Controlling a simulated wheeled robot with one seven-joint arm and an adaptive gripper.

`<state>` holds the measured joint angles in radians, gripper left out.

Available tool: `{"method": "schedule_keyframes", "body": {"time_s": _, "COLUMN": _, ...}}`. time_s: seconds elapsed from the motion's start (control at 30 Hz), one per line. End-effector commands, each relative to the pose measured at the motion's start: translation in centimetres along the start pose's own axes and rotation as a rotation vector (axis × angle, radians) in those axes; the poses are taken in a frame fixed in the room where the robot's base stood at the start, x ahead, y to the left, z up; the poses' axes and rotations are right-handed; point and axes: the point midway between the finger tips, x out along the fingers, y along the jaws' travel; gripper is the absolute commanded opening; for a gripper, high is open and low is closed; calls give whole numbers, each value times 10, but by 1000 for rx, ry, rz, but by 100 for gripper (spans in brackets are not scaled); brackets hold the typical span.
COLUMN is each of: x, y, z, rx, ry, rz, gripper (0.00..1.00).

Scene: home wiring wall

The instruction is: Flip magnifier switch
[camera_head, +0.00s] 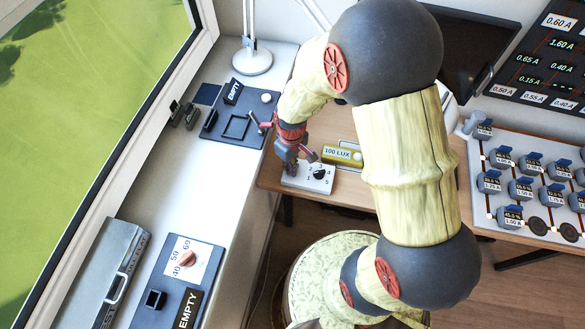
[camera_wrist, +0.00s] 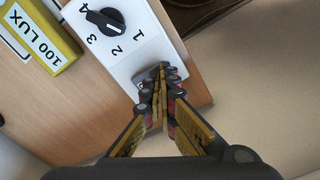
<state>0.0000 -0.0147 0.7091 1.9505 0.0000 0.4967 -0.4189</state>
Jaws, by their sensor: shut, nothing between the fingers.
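A white switch plate (camera_head: 308,181) lies on the wooden desk; it also shows in the wrist view (camera_wrist: 125,52). It carries a black rotary knob (camera_wrist: 105,22) with a white pointer line and the printed numbers 1 to 4; the knob shows in the head view too (camera_head: 320,174). My gripper (camera_wrist: 161,70) is shut and empty, its fingertips over the end of the plate past the number 1. In the head view my gripper (camera_head: 289,166) covers the plate's left part. A switch under the fingertips is hidden, and I cannot tell whether they touch the plate.
A yellow "100 LUX" block (camera_head: 342,155) lies beside the plate. A white lamp base (camera_head: 252,62) stands at the back. Dark panels (camera_head: 233,128) and a grey case (camera_head: 96,280) lie on the white sill. A dial board (camera_head: 520,190) is at right.

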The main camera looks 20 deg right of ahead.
Motion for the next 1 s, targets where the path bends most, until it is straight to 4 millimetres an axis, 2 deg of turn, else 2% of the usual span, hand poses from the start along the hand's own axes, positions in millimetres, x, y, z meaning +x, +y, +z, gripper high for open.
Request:
{"method": "schedule_keyframes", "body": {"time_s": 0.47, "x": 3, "y": 0, "z": 0, "rx": 0, "ry": 0, "rz": 0, "gripper": 0}}
{"method": "schedule_keyframes", "body": {"time_s": 1.0, "x": -34, "y": 0, "z": 0, "rx": 0, "ry": 0, "rz": 0, "gripper": 0}}
